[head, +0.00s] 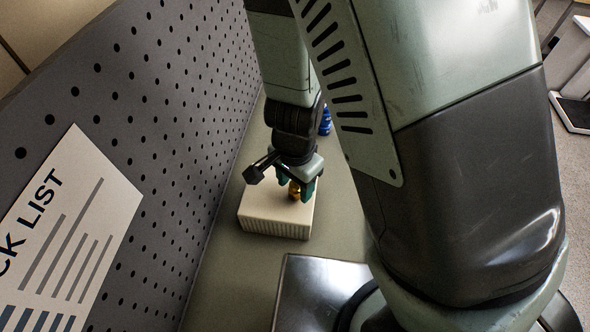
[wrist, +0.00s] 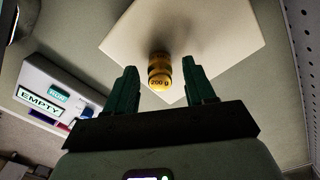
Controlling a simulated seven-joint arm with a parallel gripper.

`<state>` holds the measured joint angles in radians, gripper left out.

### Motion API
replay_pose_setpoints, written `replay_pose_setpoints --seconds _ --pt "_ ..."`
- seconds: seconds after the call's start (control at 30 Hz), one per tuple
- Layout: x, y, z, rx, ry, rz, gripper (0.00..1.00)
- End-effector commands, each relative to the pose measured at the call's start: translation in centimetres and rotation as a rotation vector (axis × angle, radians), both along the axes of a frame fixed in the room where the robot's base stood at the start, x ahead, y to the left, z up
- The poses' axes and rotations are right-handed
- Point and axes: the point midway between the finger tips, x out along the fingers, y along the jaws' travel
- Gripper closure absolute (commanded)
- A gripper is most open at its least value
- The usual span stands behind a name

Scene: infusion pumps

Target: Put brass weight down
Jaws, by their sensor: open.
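The brass weight (wrist: 160,72), marked "200 g", stands on the white block (wrist: 210,30) in the wrist view. In the head view the brass weight (head: 294,190) shows at my fingers, above the ribbed side of the white block (head: 275,225). My gripper (wrist: 158,88) is open, with one green finger on each side of the weight and gaps showing between them. In the head view my gripper (head: 296,188) is over the block's top. The weight's base is partly hard to see there.
A grey pegboard wall (head: 150,110) with a printed list (head: 70,230) runs along the left. A blue object (head: 325,121) stands behind my gripper. Bare counter (head: 225,270) lies in front of the block.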

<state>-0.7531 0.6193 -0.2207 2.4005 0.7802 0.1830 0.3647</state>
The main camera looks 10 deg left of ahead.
Motion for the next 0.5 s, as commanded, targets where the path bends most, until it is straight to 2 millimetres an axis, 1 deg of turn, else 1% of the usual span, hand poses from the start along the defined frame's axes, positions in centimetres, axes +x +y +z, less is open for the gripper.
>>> replay_pose_setpoints --seconds 0.17,0.5 --pt "0.1 0.2 2.2 0.002 -0.006 0.005 0.46" --pt "0.0 0.2 9.1 0.006 -0.004 0.005 0.46"
